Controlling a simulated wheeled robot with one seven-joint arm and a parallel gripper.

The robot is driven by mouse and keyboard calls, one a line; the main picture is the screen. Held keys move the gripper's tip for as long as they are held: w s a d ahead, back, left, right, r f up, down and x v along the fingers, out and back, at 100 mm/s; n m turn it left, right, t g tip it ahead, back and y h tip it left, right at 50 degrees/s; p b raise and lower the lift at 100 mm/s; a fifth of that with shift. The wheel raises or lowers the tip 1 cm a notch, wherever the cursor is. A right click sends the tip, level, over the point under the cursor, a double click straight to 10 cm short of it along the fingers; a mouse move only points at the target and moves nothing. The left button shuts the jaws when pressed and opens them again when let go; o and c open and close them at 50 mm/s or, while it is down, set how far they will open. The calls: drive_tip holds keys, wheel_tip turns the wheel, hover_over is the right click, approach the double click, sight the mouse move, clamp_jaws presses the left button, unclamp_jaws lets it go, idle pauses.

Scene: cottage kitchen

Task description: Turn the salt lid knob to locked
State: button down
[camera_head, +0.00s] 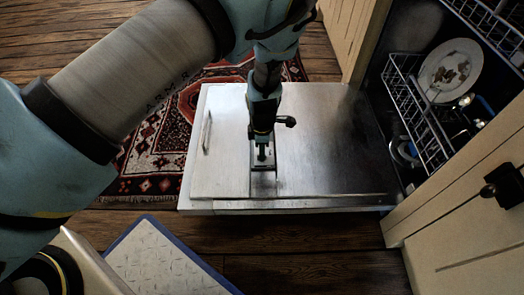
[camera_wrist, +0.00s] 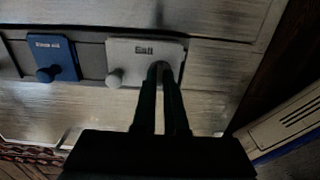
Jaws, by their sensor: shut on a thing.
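The light grey salt lid (camera_wrist: 140,48), marked with a word that looks like "Salt", sits in the open door's inner face in the wrist view. A round grey peg (camera_wrist: 115,78) stands out at its lower left. My gripper (camera_wrist: 161,72) is at the lid's right part, its two dark fingers closed around a small grey part that looks like the lid's knob. The fingers hide most of that part, so I cannot tell how it is turned. In the head view my gripper (camera_head: 262,152) points down over the door's middle.
A blue lid (camera_wrist: 54,55) with its own peg lies left of the salt lid. The dishwasher door (camera_head: 325,150) is open flat. A rack (camera_head: 418,125) with a plate (camera_head: 450,70) is at the right, and a cabinet (camera_head: 470,200) stands at the front right.

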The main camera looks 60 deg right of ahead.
drive_tip(key=shift+r+m+p, duration=0.1)
drive_tip(key=shift+m+p, duration=0.2)
drive_tip(key=m+p, duration=0.2)
drive_tip(key=m, duration=0.1)
drive_tip(key=shift+m, duration=0.4)
drive_tip(key=m+p, duration=0.2)
drive_tip(key=m, duration=0.2)
drive_tip(key=shift+m, duration=0.3)
drive_tip(key=m+p, duration=0.1)
drive_tip(key=m, duration=0.3)
drive_tip(key=shift+m+p, duration=0.45)
drive_tip(key=shift+m, duration=1.95)
drive_tip(key=c, duration=1)
unclamp_jaws()
drive_tip(key=shift+o, duration=0.2)
